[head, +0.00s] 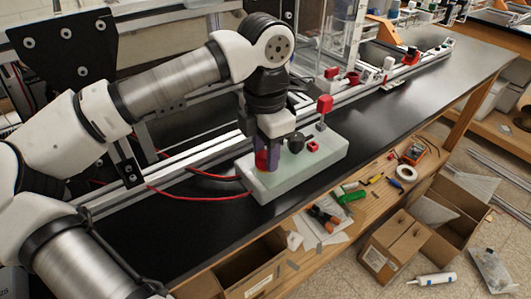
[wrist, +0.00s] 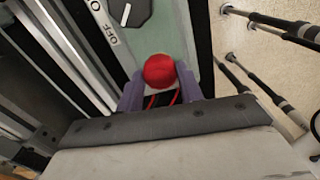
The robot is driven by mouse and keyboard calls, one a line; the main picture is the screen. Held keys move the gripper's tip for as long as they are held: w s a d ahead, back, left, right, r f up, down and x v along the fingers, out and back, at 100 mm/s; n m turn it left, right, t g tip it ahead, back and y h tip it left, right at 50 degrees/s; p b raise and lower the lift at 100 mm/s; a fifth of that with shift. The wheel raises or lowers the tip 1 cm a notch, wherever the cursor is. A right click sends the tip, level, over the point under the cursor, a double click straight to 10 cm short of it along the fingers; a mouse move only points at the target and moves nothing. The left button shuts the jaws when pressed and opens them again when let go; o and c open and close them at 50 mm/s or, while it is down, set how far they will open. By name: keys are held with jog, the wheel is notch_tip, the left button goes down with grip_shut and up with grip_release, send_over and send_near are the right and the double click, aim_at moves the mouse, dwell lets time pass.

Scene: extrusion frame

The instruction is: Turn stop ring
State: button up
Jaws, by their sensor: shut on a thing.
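The stop ring is a red round knob (wrist: 159,71) on a pale green control box (head: 305,174). In the head view only a bit of its red side (head: 261,160) shows beside my fingers. My gripper (wrist: 160,92) points down at the box's left end, its purple fingers on either side of the red knob and shut on it. In the head view my gripper (head: 268,158) hides most of the knob. How far the knob is turned cannot be told.
A black rotary switch (head: 296,142) with an OFF label, a small red square part (head: 313,146) and a red-topped post (head: 324,104) stand near my gripper. Red cables (head: 190,196) run left from the box. The black bench top (head: 420,95) is clear to the right.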

aim_at(265, 155)
dwell(0.3)
jog(key=o, duration=1)
notch_tip(265, 155, up, 14)
jog(key=shift+b, duration=0.3)
jog(key=shift+f, duration=0.1)
